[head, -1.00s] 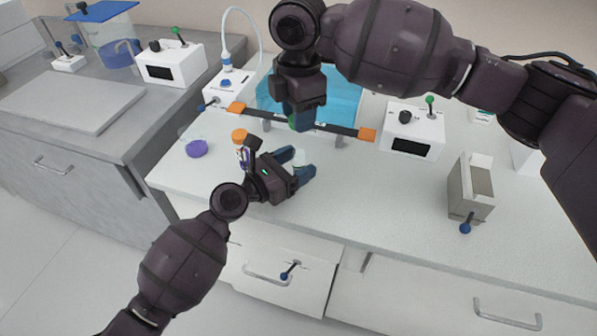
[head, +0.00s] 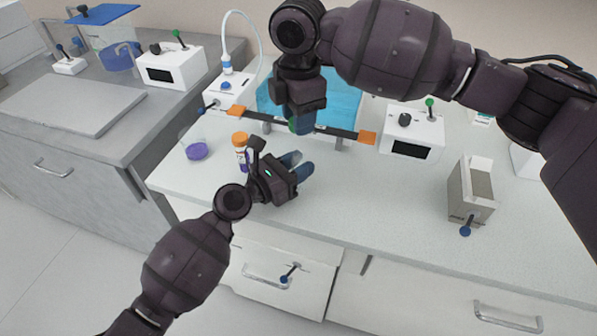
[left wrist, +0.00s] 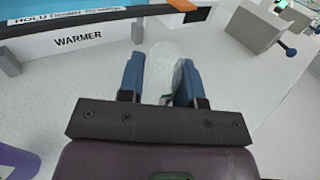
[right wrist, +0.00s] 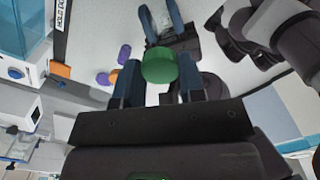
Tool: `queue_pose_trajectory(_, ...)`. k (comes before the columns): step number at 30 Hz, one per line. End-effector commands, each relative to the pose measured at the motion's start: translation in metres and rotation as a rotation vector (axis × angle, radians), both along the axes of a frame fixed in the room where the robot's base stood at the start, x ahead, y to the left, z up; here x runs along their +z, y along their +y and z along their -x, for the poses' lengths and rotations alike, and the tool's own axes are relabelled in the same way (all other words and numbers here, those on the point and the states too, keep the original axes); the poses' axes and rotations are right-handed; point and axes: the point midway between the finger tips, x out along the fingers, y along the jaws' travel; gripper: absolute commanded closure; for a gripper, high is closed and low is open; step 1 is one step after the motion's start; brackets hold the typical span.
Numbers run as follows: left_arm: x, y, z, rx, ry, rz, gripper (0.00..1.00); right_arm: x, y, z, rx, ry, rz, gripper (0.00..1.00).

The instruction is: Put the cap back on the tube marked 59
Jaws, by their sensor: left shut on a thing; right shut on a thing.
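My left gripper (head: 298,166) is shut on a clear, whitish tube (left wrist: 163,72), which shows between its fingers in the left wrist view. Any number on the tube is not readable. My right gripper (head: 302,124) is shut on a green cap (right wrist: 159,66), which sits between its fingertips in the right wrist view. In the head view the right gripper is above and behind the left one. The cap and the tube are apart.
An orange-capped tube with purple contents (head: 240,140) stands left of my left gripper. A beaker with purple contents (head: 197,151) is further left. The blue warmer (head: 345,95) and its hold-down bar (head: 340,131) lie behind. A grey box (head: 470,190) stands right.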

Motion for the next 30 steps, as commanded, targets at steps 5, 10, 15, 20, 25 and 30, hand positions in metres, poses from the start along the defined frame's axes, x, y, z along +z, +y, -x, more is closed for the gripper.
queue_pose_trajectory(5, 0.000, 0.000, 0.000, 0.000, 0.000, 0.000, 1.00, -0.014, 0.000, 0.000, -0.001, 0.003, 0.001, 0.85)
queue_pose_trajectory(10, 0.000, 0.000, 0.000, 0.000, 0.000, 0.000, 1.00, -0.035, -0.001, 0.000, -0.002, 0.004, 0.001, 0.85)
queue_pose_trajectory(15, 0.000, 0.000, 0.000, 0.000, 0.000, 0.000, 1.00, -0.050, 0.000, 0.000, 0.000, 0.003, 0.001, 0.85)
queue_pose_trajectory(20, 0.000, 0.000, 0.000, 0.000, 0.000, 0.000, 1.00, -0.050, 0.000, 0.000, 0.000, 0.001, 0.000, 0.85)
queue_pose_trajectory(25, 0.000, 0.000, 0.000, 0.000, 0.000, 0.000, 1.00, -0.050, 0.000, 0.000, 0.000, 0.001, 0.000, 0.85)
queue_pose_trajectory(30, 0.000, 0.000, 0.000, 0.000, 0.000, 0.000, 1.00, -0.050, 0.000, 0.000, 0.000, 0.002, 0.001, 0.85)
